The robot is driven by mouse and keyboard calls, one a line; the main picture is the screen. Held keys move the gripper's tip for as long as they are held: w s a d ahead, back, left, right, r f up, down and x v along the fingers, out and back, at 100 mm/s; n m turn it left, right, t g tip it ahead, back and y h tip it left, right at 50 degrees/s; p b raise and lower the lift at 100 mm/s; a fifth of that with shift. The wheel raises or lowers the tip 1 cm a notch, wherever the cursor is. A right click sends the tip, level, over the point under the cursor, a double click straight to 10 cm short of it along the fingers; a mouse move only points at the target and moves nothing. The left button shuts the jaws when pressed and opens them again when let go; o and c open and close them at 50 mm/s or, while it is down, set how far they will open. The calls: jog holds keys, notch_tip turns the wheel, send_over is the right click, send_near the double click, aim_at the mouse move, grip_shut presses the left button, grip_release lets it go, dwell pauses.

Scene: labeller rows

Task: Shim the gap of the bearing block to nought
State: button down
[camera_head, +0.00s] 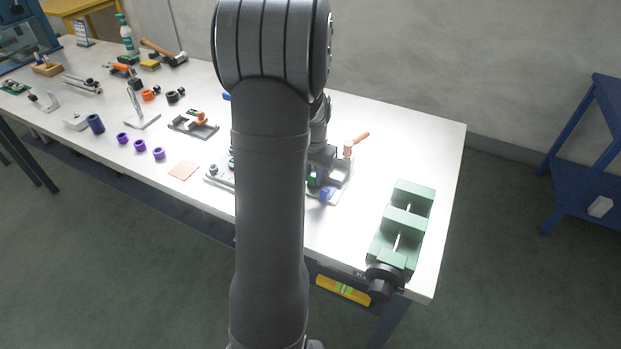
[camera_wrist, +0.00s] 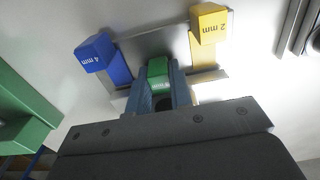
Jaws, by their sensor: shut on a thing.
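In the wrist view my gripper (camera_wrist: 160,82) is shut on a green shim tab (camera_wrist: 158,67), whose label is too small to read surely. A blue shim tab marked 4 mm (camera_wrist: 93,56) stands to its left and a yellow one marked 2 mm (camera_wrist: 209,26) to its right, both apart from the fingers. A grey plate (camera_wrist: 150,43) lies behind them. In the head view the blue tab (camera_head: 327,194) and green tab (camera_head: 312,181) show just right of my arm, which hides the fingers. I cannot surely tell which part is the bearing block or see its gap.
A green vice (camera_head: 402,222) stands at the table's right end. An orange-handled clamp (camera_head: 357,141) stands behind the tabs. A copper-coloured sheet (camera_head: 184,170), purple rings (camera_head: 140,146) and a small fixture (camera_head: 194,126) lie to the left. The table's back right is clear.

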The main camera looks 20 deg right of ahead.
jog(key=c, duration=1.3)
grip_release()
jog(key=shift+r, duration=0.1)
notch_tip(320, 180, up, 17)
jog(key=shift+r, duration=0.15)
notch_tip(320, 180, down, 18)
jog(key=shift+r, duration=0.2)
